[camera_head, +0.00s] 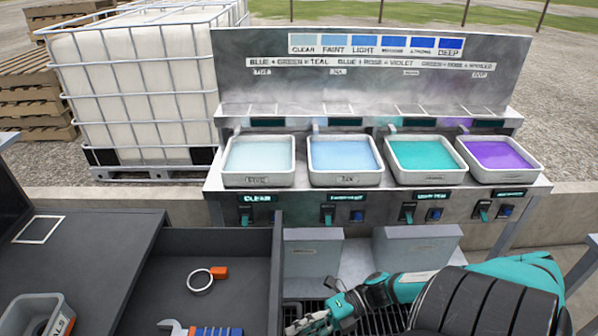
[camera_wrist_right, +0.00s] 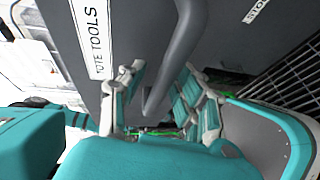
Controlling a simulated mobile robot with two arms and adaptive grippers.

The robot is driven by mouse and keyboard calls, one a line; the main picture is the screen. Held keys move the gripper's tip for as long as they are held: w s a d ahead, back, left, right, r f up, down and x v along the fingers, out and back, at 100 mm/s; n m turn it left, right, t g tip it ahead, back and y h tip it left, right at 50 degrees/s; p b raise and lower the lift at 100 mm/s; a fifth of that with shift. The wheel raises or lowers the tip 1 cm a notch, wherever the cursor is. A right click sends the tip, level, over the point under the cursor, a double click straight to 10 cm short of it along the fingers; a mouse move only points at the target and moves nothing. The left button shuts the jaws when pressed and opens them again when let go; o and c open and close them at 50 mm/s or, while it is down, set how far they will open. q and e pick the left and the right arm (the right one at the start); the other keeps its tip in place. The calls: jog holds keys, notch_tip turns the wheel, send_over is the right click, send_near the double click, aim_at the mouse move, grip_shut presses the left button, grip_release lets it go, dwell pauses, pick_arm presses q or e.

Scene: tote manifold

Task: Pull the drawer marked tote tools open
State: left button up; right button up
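The drawer front marked TOTE TOOLS (camera_wrist_right: 95,35) fills the upper left of the right wrist view. Its grey bar handle (camera_wrist_right: 178,60) runs down between my right gripper's (camera_wrist_right: 160,100) two fingers, with gaps visible on both sides, so the gripper looks open around it. In the head view a dark drawer (camera_head: 205,262) stands pulled out, its interior showing; its label faces away. Inside lie a blue-handled wrench (camera_head: 200,328) and a ring with an orange tab (camera_head: 203,279). My right gripper (camera_head: 308,324) is beside that drawer's front. My left gripper is out of view.
A bench with several trays of coloured liquid (camera_head: 258,180) stands behind. A grey bin (camera_head: 35,312) sits on the dark cabinet top (camera_head: 75,250) at left. Another label (camera_wrist_right: 257,9) and a dark grating (camera_wrist_right: 280,75) show at right in the wrist view.

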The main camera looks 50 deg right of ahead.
jog(key=shift+f, duration=0.1)
jog(key=v, duration=1.2)
dwell(0.4)
